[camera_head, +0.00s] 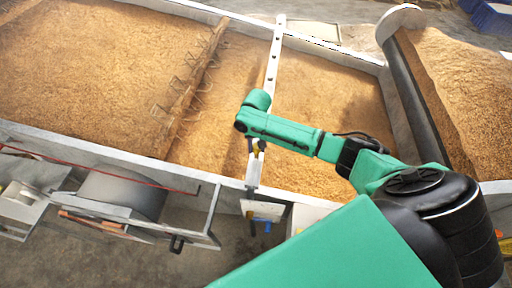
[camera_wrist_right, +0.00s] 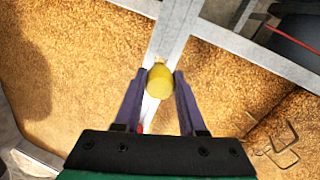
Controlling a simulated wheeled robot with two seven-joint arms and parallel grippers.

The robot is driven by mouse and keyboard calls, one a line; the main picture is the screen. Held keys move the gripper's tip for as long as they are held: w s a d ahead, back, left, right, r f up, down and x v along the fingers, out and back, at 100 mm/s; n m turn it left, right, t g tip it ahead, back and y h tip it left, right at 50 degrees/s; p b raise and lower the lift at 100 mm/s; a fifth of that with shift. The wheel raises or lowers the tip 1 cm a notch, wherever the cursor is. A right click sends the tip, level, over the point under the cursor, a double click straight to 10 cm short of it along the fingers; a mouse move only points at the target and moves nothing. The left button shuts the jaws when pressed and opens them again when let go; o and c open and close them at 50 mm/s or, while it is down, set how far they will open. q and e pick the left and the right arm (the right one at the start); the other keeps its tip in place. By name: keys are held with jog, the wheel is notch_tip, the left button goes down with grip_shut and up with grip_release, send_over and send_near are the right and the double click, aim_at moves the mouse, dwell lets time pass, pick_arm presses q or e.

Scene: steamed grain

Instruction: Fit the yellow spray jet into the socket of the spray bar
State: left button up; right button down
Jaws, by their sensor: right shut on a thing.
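My right gripper (camera_head: 257,150) reaches down over the bin wall side of the grain in the head view. In the right wrist view its two dark fingers (camera_wrist_right: 159,78) are shut on the yellow spray jet (camera_wrist_right: 160,80), which shows as a rounded yellow piece between the fingertips. The pale spray bar (camera_head: 274,62) runs across the grain bin, with several dark holes along it; it also shows beyond the jet in the right wrist view (camera_wrist_right: 177,32). The socket under the jet is hidden, and I cannot tell whether the jet touches the bar. My left gripper is not in view.
A bin of grain (camera_head: 325,95) lies around the bar, with pale walls. A wooden rake-like beam (camera_head: 192,85) stands left of the bar. A small white tray (camera_head: 262,210) is at the near wall. A grey drum (camera_head: 125,193) sits at lower left.

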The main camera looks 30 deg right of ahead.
jog(key=shift+f+b, duration=0.75)
jog(key=shift+f, duration=0.1)
jog(key=shift+f+b, duration=0.2)
jog(key=shift+b, duration=0.3)
jog(key=shift+f, duration=0.75)
jog(key=shift+c, duration=2)
grip_release()
